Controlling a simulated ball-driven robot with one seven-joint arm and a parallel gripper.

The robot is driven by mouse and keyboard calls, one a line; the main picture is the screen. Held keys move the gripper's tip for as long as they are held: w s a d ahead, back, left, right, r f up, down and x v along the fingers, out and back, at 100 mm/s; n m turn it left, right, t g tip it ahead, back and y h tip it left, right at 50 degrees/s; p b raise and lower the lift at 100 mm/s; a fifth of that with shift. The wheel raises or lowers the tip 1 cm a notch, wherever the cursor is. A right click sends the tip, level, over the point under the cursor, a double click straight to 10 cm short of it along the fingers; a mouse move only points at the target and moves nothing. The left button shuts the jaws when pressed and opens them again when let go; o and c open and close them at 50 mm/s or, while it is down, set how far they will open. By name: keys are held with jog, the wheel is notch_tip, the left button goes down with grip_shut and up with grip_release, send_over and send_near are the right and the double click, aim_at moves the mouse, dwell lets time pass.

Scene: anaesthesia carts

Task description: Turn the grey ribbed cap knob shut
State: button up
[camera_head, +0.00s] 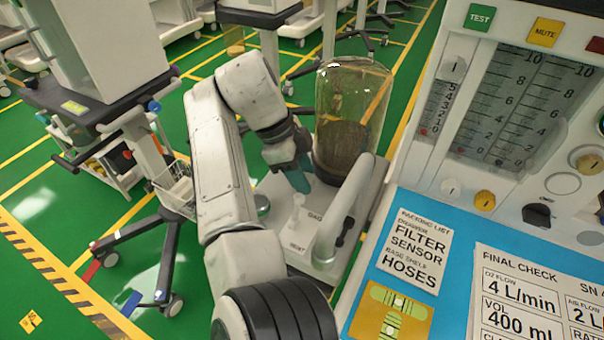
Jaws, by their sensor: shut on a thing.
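My gripper (299,181) has teal fingers and points down at the white base (297,222), just left of the clear glass canister (355,95). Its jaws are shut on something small. I cannot make out the grey ribbed cap knob; the fingers hide what lies between them, and that is where the knob seems to be. The canister is upright and partly filled with dark brown granules.
A white curved arm (345,212) rises from the base right of my gripper. The control panel with a blue sheet (455,215) fills the right side. A wheeled stand (165,225) is at left.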

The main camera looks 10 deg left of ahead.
jog(key=shift+m+g, duration=0.3)
jog(key=shift+m, duration=0.4)
jog(key=o, duration=0.8)
jog(key=p+v, duration=0.2)
jog(key=v, duration=0.9)
jog(key=shift+f, duration=0.1)
